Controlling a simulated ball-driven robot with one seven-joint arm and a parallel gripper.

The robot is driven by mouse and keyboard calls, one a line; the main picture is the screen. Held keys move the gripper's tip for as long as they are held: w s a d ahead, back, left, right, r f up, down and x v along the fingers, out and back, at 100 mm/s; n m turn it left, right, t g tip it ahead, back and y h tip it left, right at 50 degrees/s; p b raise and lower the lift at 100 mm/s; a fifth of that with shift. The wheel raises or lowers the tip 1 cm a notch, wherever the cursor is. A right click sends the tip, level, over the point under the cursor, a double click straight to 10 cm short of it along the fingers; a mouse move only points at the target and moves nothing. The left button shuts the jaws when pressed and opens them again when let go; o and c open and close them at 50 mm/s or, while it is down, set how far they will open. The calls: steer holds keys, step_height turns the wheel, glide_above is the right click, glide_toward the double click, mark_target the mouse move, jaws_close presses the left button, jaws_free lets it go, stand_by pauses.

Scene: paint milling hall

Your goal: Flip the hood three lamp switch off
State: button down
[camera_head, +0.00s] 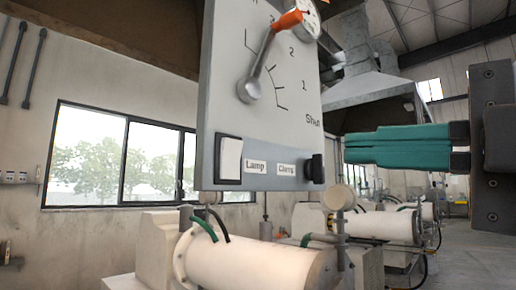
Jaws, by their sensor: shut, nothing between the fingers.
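The lamp switch (230,158) is a white rocker in a dark frame at the lower left of a grey control panel (291,90). A label reading "Lamp" (255,165) sits just right of it. My gripper (348,147) comes in from the right with its teal fingers shut and empty. The fingertips point left, to the right of the panel and apart from the switch in the picture. I cannot tell which way the rocker is tipped, nor the hood's number.
An orange-tipped lever (268,58) on a marked scale is above the switch. A black knob (315,168) sits by a second label (286,170) at the panel's lower right. White cylindrical mills (255,262) stand below. A metal hood (370,90) hangs behind.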

mark_target(235, 148)
steer(key=shift+w, duration=0.1)
steer(key=p+x, duration=0.3)
steer(key=x, duration=1.1)
steer(key=shift+p, duration=0.3)
steer(key=shift+a+r, duration=0.1)
steer(key=shift+a, duration=0.05)
